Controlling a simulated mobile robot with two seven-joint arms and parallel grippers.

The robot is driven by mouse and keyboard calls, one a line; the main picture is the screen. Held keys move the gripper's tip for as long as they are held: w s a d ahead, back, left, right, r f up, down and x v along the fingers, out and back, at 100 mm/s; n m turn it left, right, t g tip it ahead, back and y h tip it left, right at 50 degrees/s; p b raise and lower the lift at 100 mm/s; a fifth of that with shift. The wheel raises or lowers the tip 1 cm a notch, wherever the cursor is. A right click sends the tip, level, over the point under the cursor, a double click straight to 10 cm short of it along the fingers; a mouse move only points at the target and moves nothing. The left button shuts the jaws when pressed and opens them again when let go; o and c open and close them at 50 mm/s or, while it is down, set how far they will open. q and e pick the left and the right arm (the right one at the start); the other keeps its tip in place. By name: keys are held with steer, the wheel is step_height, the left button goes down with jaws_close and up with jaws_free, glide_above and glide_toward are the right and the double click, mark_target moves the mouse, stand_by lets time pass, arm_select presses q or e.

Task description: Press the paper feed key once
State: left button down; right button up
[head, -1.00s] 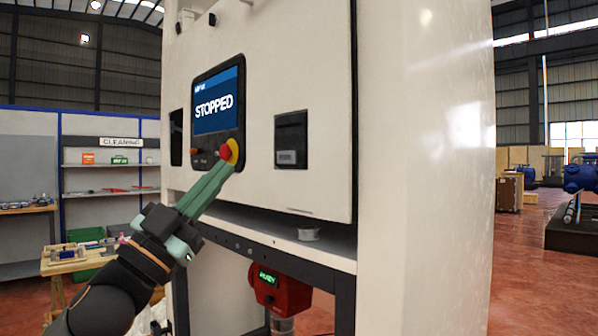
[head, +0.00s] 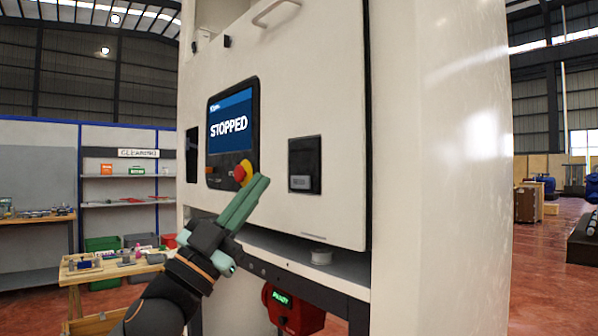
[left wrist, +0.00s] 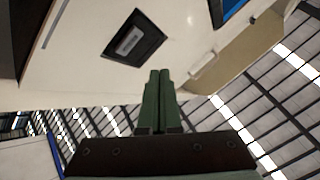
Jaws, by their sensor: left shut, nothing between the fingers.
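A dark square recessed unit (head: 305,165) is set in the cream machine front, right of the screen panel. A small grey key or slot (head: 300,182) with unreadable marking is low in it; I cannot confirm it is the paper feed key. The unit also shows in the left wrist view (left wrist: 134,37), with the grey piece (left wrist: 128,40). My left gripper (head: 262,181) is shut and empty, its green fingers side by side. In the head view its tips lie between the red button and the unit; contact cannot be seen. My right gripper is out of view.
The screen (head: 230,124) reads STOPPED. A red mushroom button (head: 243,171) on a yellow collar is close left of my fingertips. A ledge with a small white round item (head: 321,256) and a red device (head: 292,310) are below.

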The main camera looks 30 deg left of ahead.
mark_target(300, 182)
arm_select(q)
steer(key=w, duration=0.1)
steer(key=w+d, duration=0.1)
steer(key=w+p, duration=0.1)
steer(key=w, duration=0.1)
steer(key=shift+d, duration=0.4)
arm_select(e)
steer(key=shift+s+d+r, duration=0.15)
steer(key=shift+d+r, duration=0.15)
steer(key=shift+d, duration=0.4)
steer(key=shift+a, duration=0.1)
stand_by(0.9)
arm_select(q)
steer(key=shift+w+d, duration=0.15)
steer(key=shift+w, duration=0.2)
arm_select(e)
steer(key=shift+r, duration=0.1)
